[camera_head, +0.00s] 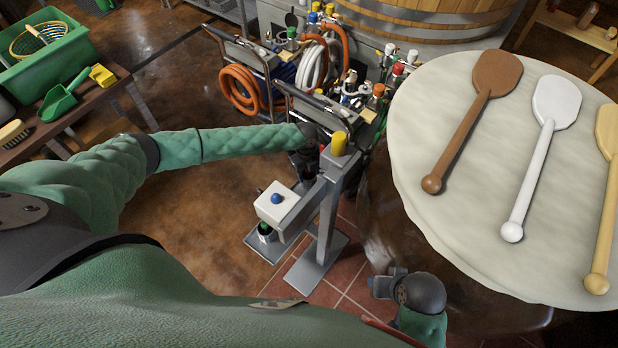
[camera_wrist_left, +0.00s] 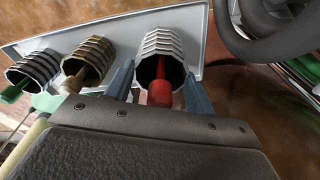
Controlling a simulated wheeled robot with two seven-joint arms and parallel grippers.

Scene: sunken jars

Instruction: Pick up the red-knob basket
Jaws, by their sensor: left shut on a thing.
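The red-knob basket (camera_wrist_left: 169,42) shows in the left wrist view as a grey ribbed cylinder with its open end towards me and a red knob (camera_wrist_left: 160,92) on a stem in its middle. My left gripper (camera_wrist_left: 160,75) has one blue-grey finger on each side of the red knob and is shut on it. In the head view the dark left gripper (camera_head: 305,166) is beside the grey stand, and I cannot make out the basket there. My right gripper (camera_head: 384,284) is at the lower middle, away from the stand; its jaws are unclear.
A brown-knob basket (camera_wrist_left: 88,62) and a green-knob basket (camera_wrist_left: 35,70) sit beside it on a pale panel (camera_wrist_left: 110,32). A grey stand (camera_head: 327,220) with a yellow cap and a white box (camera_head: 283,204) are close to the left gripper. A round table (camera_head: 430,100) holds paddles.

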